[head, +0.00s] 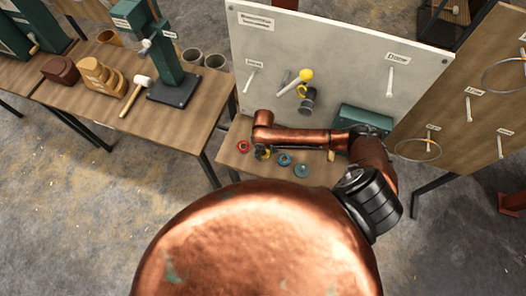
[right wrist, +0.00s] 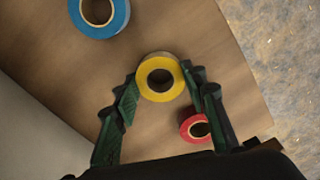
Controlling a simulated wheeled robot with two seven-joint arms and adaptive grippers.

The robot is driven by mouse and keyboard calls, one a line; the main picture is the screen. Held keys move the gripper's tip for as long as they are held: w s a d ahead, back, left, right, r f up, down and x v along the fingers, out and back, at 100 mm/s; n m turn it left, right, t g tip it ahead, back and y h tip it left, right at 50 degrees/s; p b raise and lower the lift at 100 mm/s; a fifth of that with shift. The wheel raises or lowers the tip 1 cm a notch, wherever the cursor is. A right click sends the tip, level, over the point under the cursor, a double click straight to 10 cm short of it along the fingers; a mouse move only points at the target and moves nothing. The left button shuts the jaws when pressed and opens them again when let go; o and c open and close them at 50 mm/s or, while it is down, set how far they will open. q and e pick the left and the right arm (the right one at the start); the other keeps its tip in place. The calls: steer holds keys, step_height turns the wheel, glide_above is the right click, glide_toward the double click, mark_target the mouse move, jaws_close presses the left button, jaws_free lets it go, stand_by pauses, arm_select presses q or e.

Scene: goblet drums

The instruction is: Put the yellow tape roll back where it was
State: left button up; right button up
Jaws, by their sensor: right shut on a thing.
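The yellow tape roll (right wrist: 161,96) is between the fingertips of my right gripper (right wrist: 160,84) in the right wrist view, with both fingers touching its sides. It lies flat over the wooden tabletop; I cannot tell whether it rests on it or is slightly raised. In the head view my right gripper (head: 262,152) is low over the small table under the white board, mostly hidden by its own arm. A red tape roll (right wrist: 186,126) is close on one side and a blue tape roll (right wrist: 75,18) is farther off on the other. My left gripper is not in view.
The white board (head: 340,60) stands behind, with pegs and a hanging black and yellow item. A dark green box (head: 362,118) sits at the back right. A workbench (head: 95,110) stands left.

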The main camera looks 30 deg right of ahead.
steer(key=shift+f, duration=0.15)
steer(key=o, duration=1.2)
steer(key=shift+c, duration=0.2)
step_height(320, 180, up, 12)
